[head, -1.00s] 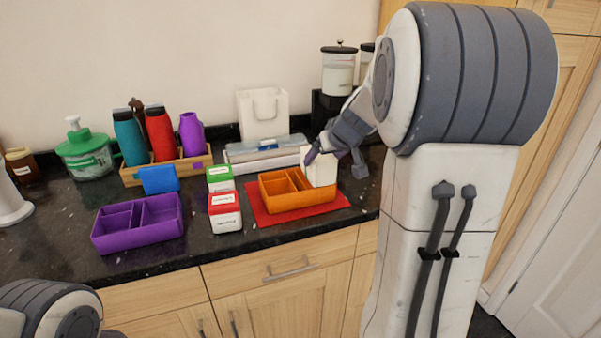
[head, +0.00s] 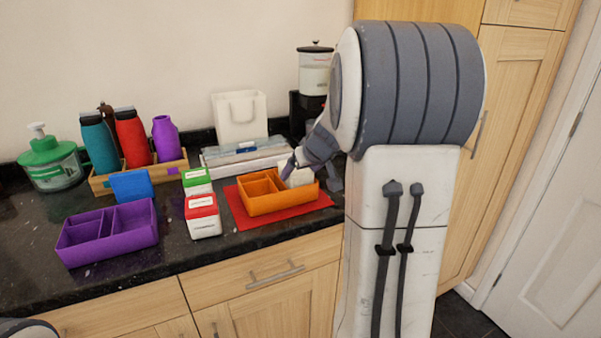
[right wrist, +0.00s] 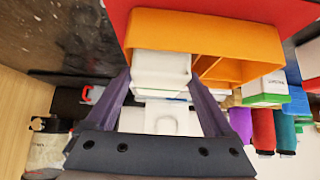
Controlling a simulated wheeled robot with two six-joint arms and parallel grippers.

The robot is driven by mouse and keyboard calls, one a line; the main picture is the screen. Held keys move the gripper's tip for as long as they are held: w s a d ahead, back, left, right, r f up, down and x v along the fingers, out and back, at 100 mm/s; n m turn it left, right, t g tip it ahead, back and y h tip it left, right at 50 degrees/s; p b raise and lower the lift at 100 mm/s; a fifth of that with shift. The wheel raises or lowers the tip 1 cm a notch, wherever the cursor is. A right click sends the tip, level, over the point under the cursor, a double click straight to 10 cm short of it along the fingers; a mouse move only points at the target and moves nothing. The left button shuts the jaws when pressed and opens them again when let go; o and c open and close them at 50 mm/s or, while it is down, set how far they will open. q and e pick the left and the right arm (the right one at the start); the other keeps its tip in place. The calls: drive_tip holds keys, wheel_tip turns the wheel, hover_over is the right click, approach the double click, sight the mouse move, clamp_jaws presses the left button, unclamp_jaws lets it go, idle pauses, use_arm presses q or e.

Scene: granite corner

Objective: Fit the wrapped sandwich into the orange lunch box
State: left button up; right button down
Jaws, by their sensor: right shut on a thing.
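The orange lunch box (head: 262,206) stands on a red mat (head: 240,222) on the counter. It has several compartments. The white wrapped sandwich (head: 300,178) is at the right compartment, its lower part hidden by the box wall and its top showing above the rim. My right gripper (head: 291,166) is shut on the sandwich from behind and above. In the right wrist view the sandwich (right wrist: 160,68) sits between the two purple fingers, with its far end inside the lunch box (right wrist: 190,32). My left gripper is out of view.
Left of the mat stand a red-lidded box (head: 203,216) and a green-lidded box (head: 197,181). A purple lunch box (head: 108,244) lies farther left, with a blue block (head: 131,185) behind it. Bottles in a wooden caddy (head: 172,170) and a white tray (head: 245,160) stand behind.

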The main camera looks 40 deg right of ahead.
unclamp_jaws()
drive_tip(key=shift+f, duration=0.1)
drive_tip(key=shift+s+r+p, duration=0.1)
drive_tip(key=shift+r+p, duration=0.25)
drive_tip(key=shift+r, duration=0.05)
drive_tip(key=v, duration=1.1)
drive_tip(key=shift+s+a+r+p, duration=0.15)
drive_tip(key=shift+s+r+p, duration=0.1)
drive_tip(key=shift+p, duration=0.1)
